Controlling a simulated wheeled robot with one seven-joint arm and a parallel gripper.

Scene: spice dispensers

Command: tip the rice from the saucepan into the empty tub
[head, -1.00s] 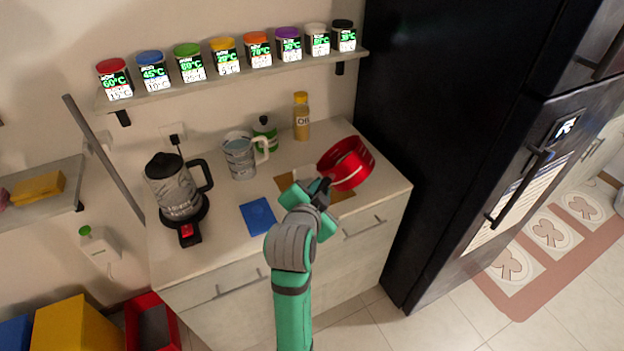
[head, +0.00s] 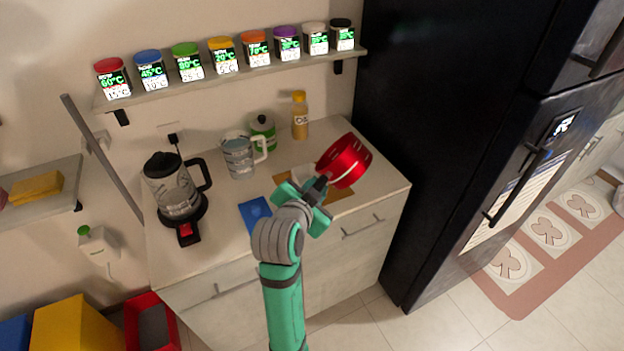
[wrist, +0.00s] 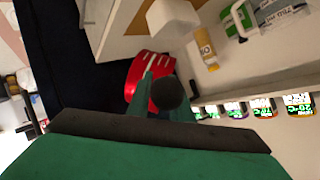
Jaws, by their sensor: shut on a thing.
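The red saucepan (head: 345,163) is in the air above the right end of the counter, tipped over steeply. My gripper (head: 316,190) is shut on its handle, at the pan's lower left. The pan also shows in the wrist view (wrist: 143,75), partly behind the dark round handle end (wrist: 168,93). A white tub (head: 303,177) stands on a brown mat (head: 341,194), just left of the pan and partly hidden by my gripper. It shows as a white box in the wrist view (wrist: 172,16). The inside of the tub and any rice are hidden.
A kettle (head: 175,190) and blue cloth (head: 255,214) are left. The black fridge (head: 440,130) borders the counter's right. Labelled spice jars line the shelf (head: 235,73) above.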

